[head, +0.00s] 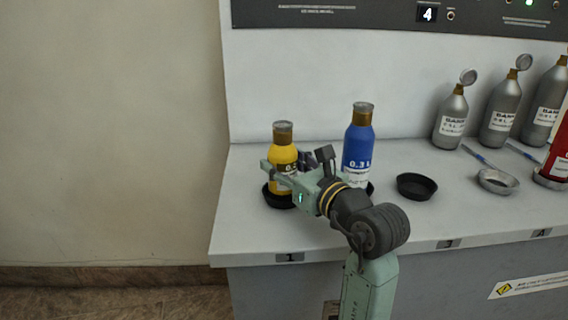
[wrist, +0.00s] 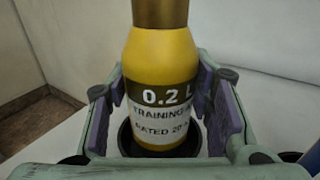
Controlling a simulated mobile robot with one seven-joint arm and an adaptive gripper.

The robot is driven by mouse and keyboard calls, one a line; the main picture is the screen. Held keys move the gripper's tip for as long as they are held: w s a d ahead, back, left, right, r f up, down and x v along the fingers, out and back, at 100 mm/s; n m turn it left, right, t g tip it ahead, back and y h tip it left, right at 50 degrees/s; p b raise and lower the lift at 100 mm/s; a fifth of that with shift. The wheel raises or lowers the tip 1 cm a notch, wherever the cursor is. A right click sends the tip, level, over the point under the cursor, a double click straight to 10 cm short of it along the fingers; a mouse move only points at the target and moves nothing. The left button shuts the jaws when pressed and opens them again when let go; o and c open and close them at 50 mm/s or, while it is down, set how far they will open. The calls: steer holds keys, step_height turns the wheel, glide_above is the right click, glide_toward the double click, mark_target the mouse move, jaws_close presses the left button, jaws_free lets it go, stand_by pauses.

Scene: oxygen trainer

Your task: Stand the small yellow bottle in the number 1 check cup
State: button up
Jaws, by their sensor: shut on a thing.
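The small yellow bottle (head: 283,158) has a brown neck and a grey cap and stands upright at the left end of the bench. Its label reads 0.2 L in the wrist view (wrist: 160,70). The black number 1 check cup (head: 278,199) is around the bottle's foot, above the label 1 (head: 290,257); its rim also shows in the wrist view (wrist: 126,138). Whether the bottle rests on the cup's floor is hidden. My gripper (head: 284,174) is around the bottle's lower body, with one finger on each side, shut on it.
A blue bottle (head: 358,145) stands just right of my gripper, in a dark cup. An empty black cup (head: 417,186) and a grey cup (head: 497,181) are farther right. Several grey bottles (head: 453,118) with open caps stand behind. A red bottle (head: 559,150) is at the right edge.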

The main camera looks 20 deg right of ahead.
steer(key=shift+f, duration=0.1)
steer(key=shift+f, duration=0.15)
steer(key=o, duration=1.5)
steer(key=shift+r, duration=0.25)
steer(key=b+v, duration=0.1)
steer(key=v, duration=1.1)
steer(key=shift+b, duration=0.35)
